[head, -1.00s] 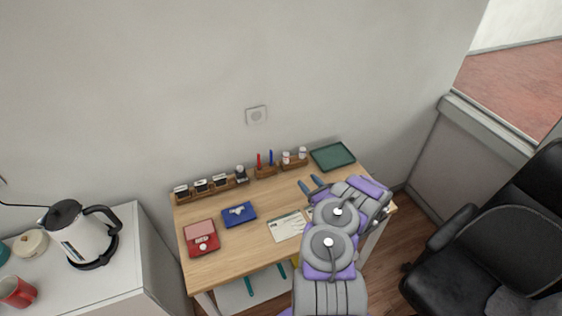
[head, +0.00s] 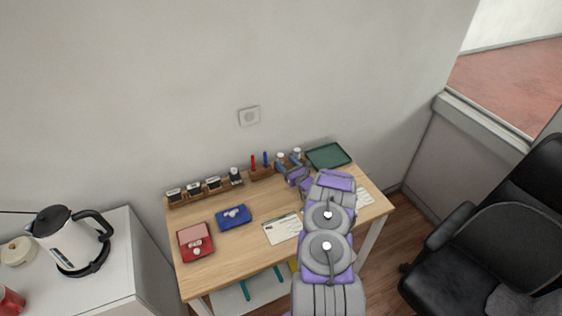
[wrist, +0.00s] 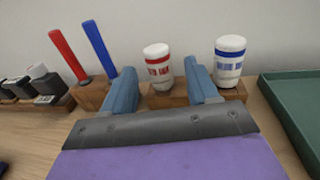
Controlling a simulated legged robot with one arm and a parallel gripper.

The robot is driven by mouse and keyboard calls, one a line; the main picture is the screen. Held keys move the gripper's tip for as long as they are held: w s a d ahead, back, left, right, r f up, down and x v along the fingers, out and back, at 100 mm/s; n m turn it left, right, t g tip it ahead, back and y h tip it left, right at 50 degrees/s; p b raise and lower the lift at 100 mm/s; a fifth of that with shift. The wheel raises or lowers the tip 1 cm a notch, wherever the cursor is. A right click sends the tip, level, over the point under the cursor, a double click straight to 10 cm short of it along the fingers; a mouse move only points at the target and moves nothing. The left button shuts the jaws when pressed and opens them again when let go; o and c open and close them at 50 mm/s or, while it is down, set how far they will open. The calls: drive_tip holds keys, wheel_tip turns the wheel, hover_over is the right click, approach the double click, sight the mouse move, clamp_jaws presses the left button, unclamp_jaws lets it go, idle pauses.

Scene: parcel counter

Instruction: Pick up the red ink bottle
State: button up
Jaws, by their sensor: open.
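The red ink bottle (wrist: 158,66) is a white bottle with a white cap and red label marks. It stands upright in a small wooden holder at the back of the table, and it also shows in the head view (head: 280,156). My gripper (wrist: 160,86) is open, with its two blue-grey fingers just in front of the holder. In the wrist view the red-marked bottle is between the fingertips, nearer the middle, and I see no contact. A matching bottle with blue marks (wrist: 229,60) stands to its right, beyond the right finger. In the head view my gripper (head: 287,165) partly covers the holder.
A red marker (wrist: 69,54) and a blue marker (wrist: 100,47) stand in a wooden block on the left. A green tray (wrist: 295,100) lies on the right. Stamps in a rack (head: 206,189) line the back left. Red and blue ink pads and a paper lie in front.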

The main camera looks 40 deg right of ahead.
sight(281, 157)
drive_tip(key=shift+w+d+r+b, duration=0.1)
drive_tip(key=shift+w+r+b, duration=0.1)
drive_tip(key=shift+w, duration=0.85)
drive_tip(key=shift+w+r+b, duration=0.1)
drive_tip(key=shift+w+b, duration=0.05)
drive_tip(key=shift+w, duration=0.85)
drive_tip(key=c, duration=1)
